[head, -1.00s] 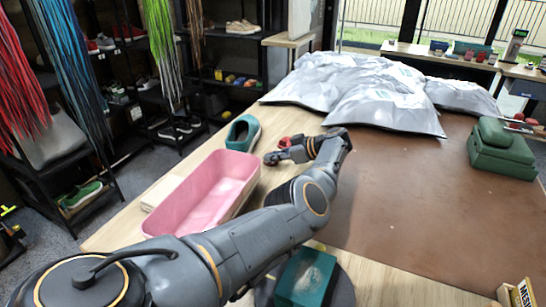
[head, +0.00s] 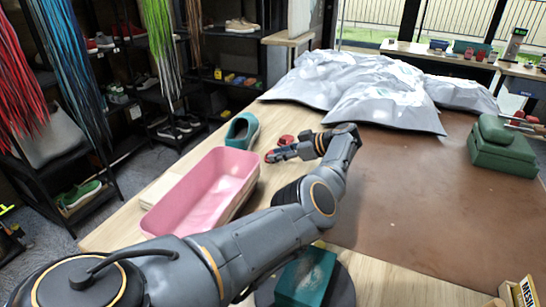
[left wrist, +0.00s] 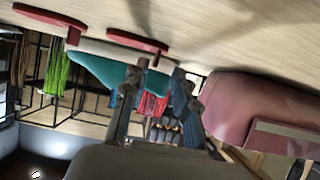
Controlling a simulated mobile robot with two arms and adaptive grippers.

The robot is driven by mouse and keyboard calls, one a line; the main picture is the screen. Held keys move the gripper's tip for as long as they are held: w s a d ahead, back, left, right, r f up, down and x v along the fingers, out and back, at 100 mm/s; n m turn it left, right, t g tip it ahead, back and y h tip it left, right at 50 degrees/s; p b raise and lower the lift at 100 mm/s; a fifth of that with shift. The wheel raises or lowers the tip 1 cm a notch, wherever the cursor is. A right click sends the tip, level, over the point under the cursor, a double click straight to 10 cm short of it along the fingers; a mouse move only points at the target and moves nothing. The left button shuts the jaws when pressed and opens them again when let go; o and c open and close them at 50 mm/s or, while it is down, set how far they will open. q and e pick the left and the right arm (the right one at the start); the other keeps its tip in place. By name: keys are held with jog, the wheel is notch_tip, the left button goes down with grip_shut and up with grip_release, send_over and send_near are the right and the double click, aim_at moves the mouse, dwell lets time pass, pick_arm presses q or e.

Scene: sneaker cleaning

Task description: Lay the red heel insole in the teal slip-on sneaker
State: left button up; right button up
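The teal slip-on sneaker (head: 242,132) stands on the wooden table beyond the pink tray; it also shows in the left wrist view (left wrist: 102,68). Two red insoles (head: 287,140) lie close together on the table to the right of the sneaker, partly hidden by my left gripper (head: 275,156). The left wrist view, seen upside down, shows one red insole (left wrist: 138,41) just beyond the fingertips and another (left wrist: 48,17) further off. My right gripper is out of view.
A pink tray (head: 205,190) stands left of my left arm. A teal block (head: 305,277) sits on a dark round stand at the front. The brown mat (head: 430,205) is mostly clear.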

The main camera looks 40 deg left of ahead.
pick_arm(q)
jog(key=b+v, duration=0.1)
jog(key=v, duration=0.2)
jog(key=b+v, duration=0.1)
jog(key=v, duration=0.2)
jog(key=b+v, duration=0.2)
jog(key=v, duration=0.1)
jog(key=shift+d+f, duration=0.2)
jog(key=shift+d, duration=0.05)
jog(key=shift+b+v, duration=0.65)
jog(key=shift+v, duration=0.2)
jog(key=shift+r, duration=0.3)
